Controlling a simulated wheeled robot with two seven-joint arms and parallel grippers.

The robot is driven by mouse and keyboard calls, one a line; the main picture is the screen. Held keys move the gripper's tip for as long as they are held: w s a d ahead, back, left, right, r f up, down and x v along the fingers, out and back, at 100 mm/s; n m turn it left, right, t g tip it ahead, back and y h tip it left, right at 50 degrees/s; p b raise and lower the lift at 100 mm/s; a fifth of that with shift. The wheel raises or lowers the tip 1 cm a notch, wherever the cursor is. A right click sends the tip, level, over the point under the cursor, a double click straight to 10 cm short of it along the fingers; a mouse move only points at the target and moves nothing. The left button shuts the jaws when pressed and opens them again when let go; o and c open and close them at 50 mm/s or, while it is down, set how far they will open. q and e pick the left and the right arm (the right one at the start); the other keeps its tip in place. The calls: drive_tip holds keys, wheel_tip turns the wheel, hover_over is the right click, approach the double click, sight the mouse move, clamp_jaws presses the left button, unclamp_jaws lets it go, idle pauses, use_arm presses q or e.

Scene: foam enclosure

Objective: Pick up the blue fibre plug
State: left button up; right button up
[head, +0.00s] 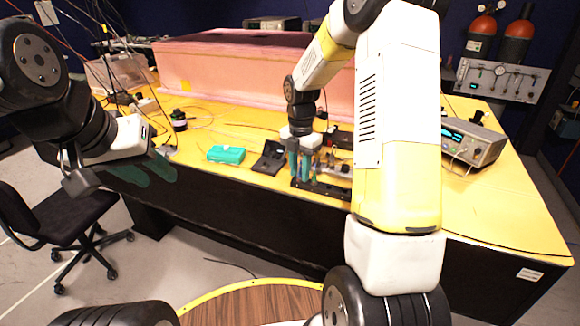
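A dark stand (322,190) near the table's front edge holds several small upright pieces in blue, teal and orange. A blue upright piece (293,160) shows at its left end; I cannot tell for sure whether it is the blue fibre plug. My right gripper (303,160) points down from above at this end of the stand. Its fingers are too small and mixed with the coloured pieces to show whether they hold anything.
A teal box (226,154) and an open black case (270,158) lie left of the stand. A pink foam enclosure (230,72) stands behind. An instrument box (474,141) sits at the right. A black chair (62,215) stands at left.

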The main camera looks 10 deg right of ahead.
clamp_jaws()
